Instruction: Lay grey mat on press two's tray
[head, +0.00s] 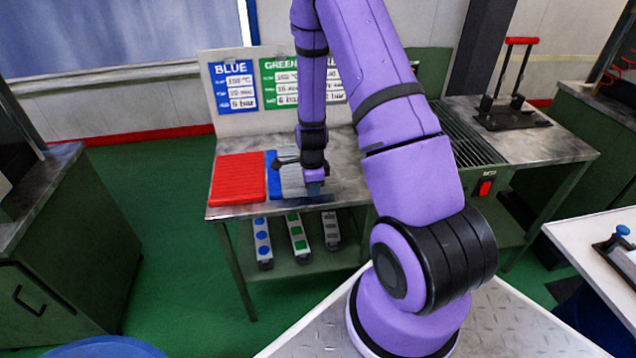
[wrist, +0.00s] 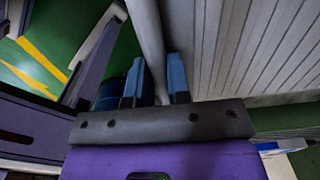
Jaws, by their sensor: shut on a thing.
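The grey mat (head: 292,178) is ribbed and shows at the blue mat on the table, partly hidden by my gripper. In the wrist view the grey mat (wrist: 262,50) fills the upper right, with a rounded grey edge running between the two blue fingers. My gripper (head: 314,187) points down at the grey mat's right side. The wrist view shows my gripper (wrist: 155,85) shut on that edge. I cannot tell whether the mat touches what lies below it. I cannot make out press two's tray for certain.
A red mat (head: 238,178) and a blue mat (head: 272,190) lie on the metal-topped table (head: 235,211). A sign board (head: 205,95) stands behind. Several dotted strips lie on the shelf (head: 320,262) below. A red-handled device (head: 512,110) stands at the right.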

